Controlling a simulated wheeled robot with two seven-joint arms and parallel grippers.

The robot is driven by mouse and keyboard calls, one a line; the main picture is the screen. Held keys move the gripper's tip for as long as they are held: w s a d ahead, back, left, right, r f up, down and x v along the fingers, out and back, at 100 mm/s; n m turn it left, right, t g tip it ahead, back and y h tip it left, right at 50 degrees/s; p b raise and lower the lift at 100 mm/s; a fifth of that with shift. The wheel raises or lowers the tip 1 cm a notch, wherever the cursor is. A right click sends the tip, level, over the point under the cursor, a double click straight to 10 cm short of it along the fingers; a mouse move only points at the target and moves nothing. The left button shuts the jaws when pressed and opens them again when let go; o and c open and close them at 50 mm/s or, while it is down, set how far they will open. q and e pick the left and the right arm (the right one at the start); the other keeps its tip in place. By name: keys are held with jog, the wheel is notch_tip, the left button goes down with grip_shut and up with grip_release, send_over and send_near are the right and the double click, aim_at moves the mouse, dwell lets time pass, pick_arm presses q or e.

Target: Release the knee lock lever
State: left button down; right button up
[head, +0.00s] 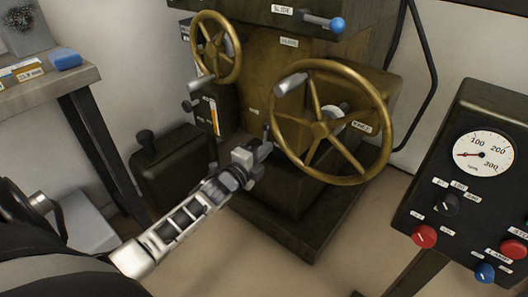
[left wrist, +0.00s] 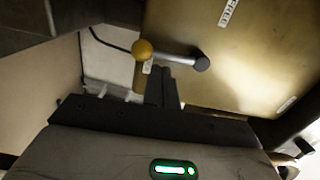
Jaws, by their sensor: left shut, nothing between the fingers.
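A short lever with a yellow ball knob (left wrist: 143,50) and a grey pivot end (left wrist: 201,63) sticks out of the brass-coloured machine body in the left wrist view. No label naming it as the knee lock can be read clearly. My left gripper (left wrist: 162,84) is shut and empty, its fingertips close to the lever's rod between knob and pivot. I cannot tell whether they touch. In the head view my left gripper (head: 262,152) is low in front of the machine, left of the large handwheel. The yellow knob cannot be made out there. My right gripper is not in view.
The large brass handwheel (head: 319,128) stands close right of my left gripper. A smaller handwheel (head: 213,48) and a blue-knobbed lever (head: 337,24) are higher up. A control panel (head: 455,200) with gauge stands at right, a bench (head: 60,85) at left. Floor in front is clear.

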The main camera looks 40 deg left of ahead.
pick_arm(q)
jog(key=shift+a+m, duration=0.3)
jog(key=shift+m, duration=0.2)
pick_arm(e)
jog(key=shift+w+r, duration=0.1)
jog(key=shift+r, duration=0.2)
